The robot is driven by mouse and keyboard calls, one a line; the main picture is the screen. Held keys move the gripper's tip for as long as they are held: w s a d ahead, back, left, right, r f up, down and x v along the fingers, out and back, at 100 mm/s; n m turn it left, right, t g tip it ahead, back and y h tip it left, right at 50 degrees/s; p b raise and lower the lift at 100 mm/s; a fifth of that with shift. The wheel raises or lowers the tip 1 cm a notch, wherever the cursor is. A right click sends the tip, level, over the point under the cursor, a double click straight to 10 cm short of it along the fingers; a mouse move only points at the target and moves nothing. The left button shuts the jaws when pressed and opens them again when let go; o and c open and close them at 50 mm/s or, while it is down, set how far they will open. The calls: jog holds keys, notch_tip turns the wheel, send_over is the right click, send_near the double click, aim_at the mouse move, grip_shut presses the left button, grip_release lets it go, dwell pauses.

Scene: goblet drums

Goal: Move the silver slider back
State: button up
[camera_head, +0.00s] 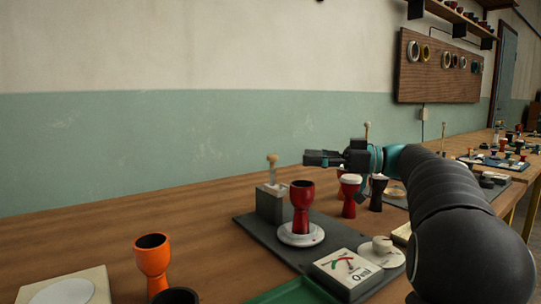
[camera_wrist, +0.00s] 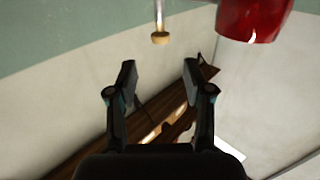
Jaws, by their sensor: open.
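My gripper (camera_head: 324,159) is held above the bench, pointing left in the head view. In the wrist view its two fingers (camera_wrist: 160,76) are spread apart with nothing between them. A pale upright stem with a wooden knob (camera_head: 272,162) rises from a grey block (camera_head: 269,205), left of my gripper. The stem and knob (camera_wrist: 160,36) also show ahead of the fingers in the wrist view, apart from them. I cannot tell for sure which part is the silver slider; no clearly silver sliding piece shows.
A red goblet drum (camera_head: 301,205) stands on a white round plate (camera_head: 300,234) right of the block. More drums (camera_head: 349,192) stand beneath my arm. The back wall is close behind.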

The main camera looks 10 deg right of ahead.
aim_at(272, 156)
jog(key=p+x, duration=0.1)
jog(key=x, duration=0.9)
jog(key=shift+s, duration=0.1)
grip_shut()
